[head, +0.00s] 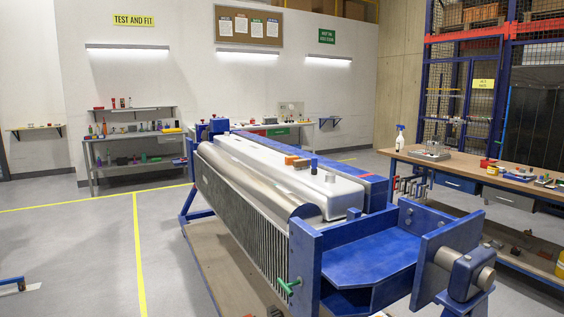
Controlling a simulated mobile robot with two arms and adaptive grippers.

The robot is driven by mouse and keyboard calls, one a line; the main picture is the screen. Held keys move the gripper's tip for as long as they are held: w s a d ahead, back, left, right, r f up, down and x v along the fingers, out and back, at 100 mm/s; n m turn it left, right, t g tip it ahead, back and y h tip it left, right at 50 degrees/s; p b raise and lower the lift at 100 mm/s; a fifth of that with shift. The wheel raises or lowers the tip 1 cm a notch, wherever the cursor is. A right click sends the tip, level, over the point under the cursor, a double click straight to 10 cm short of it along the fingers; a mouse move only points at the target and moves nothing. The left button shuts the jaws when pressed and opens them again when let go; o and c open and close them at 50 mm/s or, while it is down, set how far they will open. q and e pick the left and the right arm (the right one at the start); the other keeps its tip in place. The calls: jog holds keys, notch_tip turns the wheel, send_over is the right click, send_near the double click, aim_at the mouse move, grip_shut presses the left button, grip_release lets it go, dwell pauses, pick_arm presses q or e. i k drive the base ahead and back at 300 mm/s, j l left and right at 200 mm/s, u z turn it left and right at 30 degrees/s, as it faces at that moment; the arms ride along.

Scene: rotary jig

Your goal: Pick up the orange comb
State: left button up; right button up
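A small orange piece (298,161) sits on top of the long unit in the rotary jig, near its middle. It may be the orange comb, but it is too small for me to make out teeth. A small dark blue upright piece (314,166) stands just right of it. Neither of my grippers is in view.
The blue jig (365,262) holds a long unit with a silver tank (285,172) and finned side. A wooden workbench (470,165) with a spray bottle stands at the right. Shelves (135,135) stand at the back left.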

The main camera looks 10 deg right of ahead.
aim_at(288, 160)
jog(key=i+j, duration=0.25)
jog(key=i+j+z, duration=0.15)
jog(key=j, duration=0.25)
jog(key=i+j, duration=0.3)
jog(key=i+j+z, duration=0.1)
jog(key=j, duration=0.3)
jog(key=i+j+z, duration=0.1)
jog(key=i+j, duration=0.2)
jog(key=j, duration=0.1)
